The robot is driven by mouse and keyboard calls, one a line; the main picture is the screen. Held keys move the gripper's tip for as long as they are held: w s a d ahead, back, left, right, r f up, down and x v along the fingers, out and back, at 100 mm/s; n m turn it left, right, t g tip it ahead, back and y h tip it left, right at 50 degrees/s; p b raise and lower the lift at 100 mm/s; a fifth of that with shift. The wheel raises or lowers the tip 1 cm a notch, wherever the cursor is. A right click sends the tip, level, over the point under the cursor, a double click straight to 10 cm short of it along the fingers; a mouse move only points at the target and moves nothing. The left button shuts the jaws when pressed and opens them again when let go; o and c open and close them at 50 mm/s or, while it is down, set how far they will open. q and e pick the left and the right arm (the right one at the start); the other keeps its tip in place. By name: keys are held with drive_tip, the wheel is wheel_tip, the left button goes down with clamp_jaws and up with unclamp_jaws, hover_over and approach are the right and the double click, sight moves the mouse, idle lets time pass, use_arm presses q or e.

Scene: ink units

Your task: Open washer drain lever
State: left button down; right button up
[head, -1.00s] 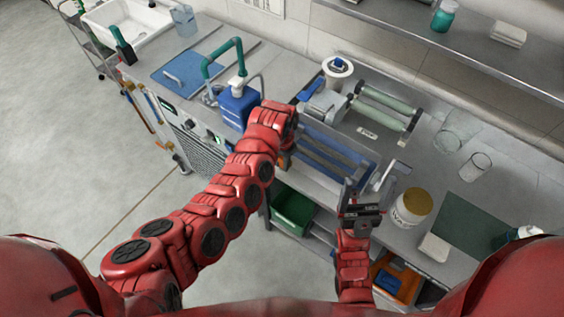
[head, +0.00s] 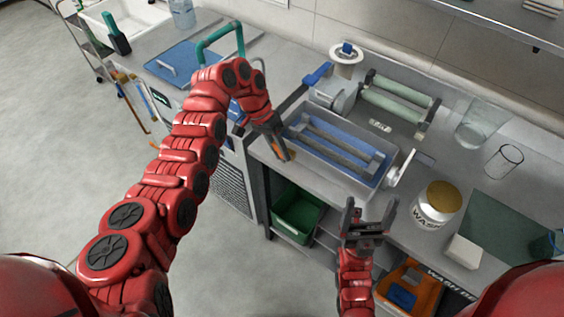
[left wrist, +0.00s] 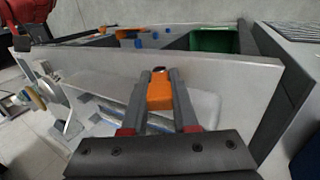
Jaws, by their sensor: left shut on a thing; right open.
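The washer (head: 335,178) is a grey metal tray with a blue inside and long bars, on the bench in the head view. An orange drain lever (left wrist: 159,91) shows in the left wrist view at its near side, between my left gripper's fingers. My left gripper (left wrist: 160,95) is shut on it. In the head view my left gripper (head: 282,150) points down at the washer's left front corner, and the lever is mostly hidden there. My right gripper (head: 370,212) is open and empty, in front of the bench near the washer's right front corner.
A white jar (head: 436,208) with a yellow lid and a white block (head: 464,251) stand right of the washer. Glass beakers (head: 484,125) stand behind. A green bin (head: 297,217), also in the left wrist view (left wrist: 213,40), and an orange bin (head: 408,287) sit below.

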use_arm(q)
drive_tip(key=shift+w+a+f+g+h+b, duration=0.15)
drive_tip(key=shift+f+g+h+b, duration=0.2)
drive_tip(key=shift+b, duration=0.65)
drive_tip(key=shift+r+b, duration=0.25)
drive_tip(key=shift+b, duration=0.05)
drive_tip(key=shift+h, duration=0.25)
drive_tip(key=c, duration=0.7)
unclamp_jaws()
drive_tip(key=shift+r, duration=0.1)
